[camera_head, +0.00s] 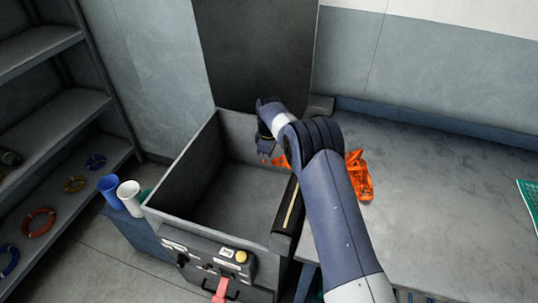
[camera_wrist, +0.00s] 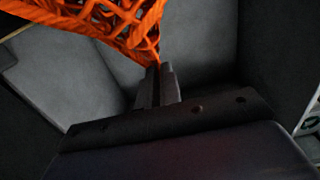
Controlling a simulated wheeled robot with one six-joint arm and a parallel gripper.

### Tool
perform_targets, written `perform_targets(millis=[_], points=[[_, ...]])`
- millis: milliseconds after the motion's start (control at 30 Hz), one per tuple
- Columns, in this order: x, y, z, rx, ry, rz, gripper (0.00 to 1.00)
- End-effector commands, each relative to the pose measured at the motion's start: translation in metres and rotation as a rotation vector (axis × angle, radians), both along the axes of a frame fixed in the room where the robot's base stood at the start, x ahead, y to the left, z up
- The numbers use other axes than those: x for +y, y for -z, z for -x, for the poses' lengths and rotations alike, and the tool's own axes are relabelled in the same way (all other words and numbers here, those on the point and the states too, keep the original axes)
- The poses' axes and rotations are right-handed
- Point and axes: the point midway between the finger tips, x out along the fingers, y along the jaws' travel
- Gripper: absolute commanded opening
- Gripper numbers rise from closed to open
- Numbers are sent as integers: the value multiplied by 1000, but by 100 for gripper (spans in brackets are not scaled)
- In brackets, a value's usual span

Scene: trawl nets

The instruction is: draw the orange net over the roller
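The orange net (camera_head: 359,180) lies partly on the grey table, and another part of it shows left of my arm, over the bin's right edge. My arm hides the stretch between. In the wrist view the net (camera_wrist: 105,22) hangs from the top and narrows to a point at my fingertips. My gripper (camera_wrist: 155,72) is shut on that point; in the head view my gripper (camera_head: 266,150) is over the far right part of the bin. A dark bar with a tan strip (camera_head: 291,206), apparently the roller, runs along the bin's right edge, partly behind my arm.
The open grey bin (camera_head: 180,167) looks empty and has a front panel with a yellow button (camera_head: 241,256) and red lever (camera_head: 220,290). Blue and white cups (camera_head: 129,198) stand left of it. Shelves (camera_head: 60,120) are farther left. The table (camera_head: 440,190) is mostly clear.

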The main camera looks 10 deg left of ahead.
Motion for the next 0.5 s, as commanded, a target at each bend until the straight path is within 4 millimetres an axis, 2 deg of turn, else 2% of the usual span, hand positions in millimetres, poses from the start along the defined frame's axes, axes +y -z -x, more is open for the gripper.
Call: perform_targets(millis=[167, 200, 500], points=[[0, 0, 0, 0, 0, -1, 0], [0, 0, 0, 0, 0, -1, 7], [0, -1, 0, 0, 0, 0, 30]])
